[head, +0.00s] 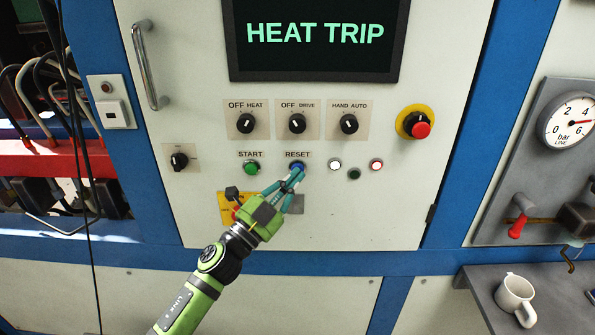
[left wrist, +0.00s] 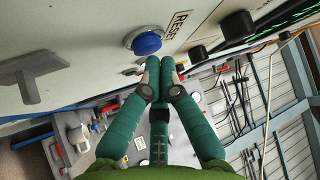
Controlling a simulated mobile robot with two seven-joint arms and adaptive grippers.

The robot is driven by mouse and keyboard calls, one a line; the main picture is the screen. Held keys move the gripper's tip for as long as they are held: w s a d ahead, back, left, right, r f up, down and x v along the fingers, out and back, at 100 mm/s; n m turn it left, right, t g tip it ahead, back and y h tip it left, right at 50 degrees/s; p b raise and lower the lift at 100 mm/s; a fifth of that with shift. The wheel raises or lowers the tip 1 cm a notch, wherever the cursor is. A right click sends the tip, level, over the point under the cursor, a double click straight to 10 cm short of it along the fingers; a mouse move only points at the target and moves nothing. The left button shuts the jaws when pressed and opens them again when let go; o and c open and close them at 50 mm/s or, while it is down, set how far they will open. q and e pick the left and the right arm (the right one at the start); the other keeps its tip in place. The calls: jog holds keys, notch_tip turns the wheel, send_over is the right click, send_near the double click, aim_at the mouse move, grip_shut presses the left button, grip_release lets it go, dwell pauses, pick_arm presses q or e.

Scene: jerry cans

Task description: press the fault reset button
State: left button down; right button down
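The blue RESET button (head: 297,166) is on the cream panel under its RESET label. The screen (head: 316,35) reads HEAT TRIP. My right gripper is not in view.
A green START button (head: 251,168) is left of RESET; small lamps (head: 355,174) are to its right. Rotary knobs (head: 297,123) sit above. A red emergency stop (head: 419,127) is at right. A white mug (head: 514,298) stands on a grey shelf (head: 560,288) at lower right.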

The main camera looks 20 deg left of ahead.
pick_arm(q)
jog(key=shift+w+a, duration=0.15)
jog(key=shift+w, duration=0.2)
dwell(0.7)
dwell(0.4)
jog(key=shift+s+d, duration=0.25)
jog(key=shift+s, duration=0.55)
jog(key=s, duration=0.2)
jog(key=s+d+p, duration=0.1)
jog(key=s, duration=0.1)
jog(key=shift+s+d+p, duration=0.2)
jog(key=shift+s+p, duration=0.1)
jog(key=shift+s, duration=0.1)
dwell(0.4)
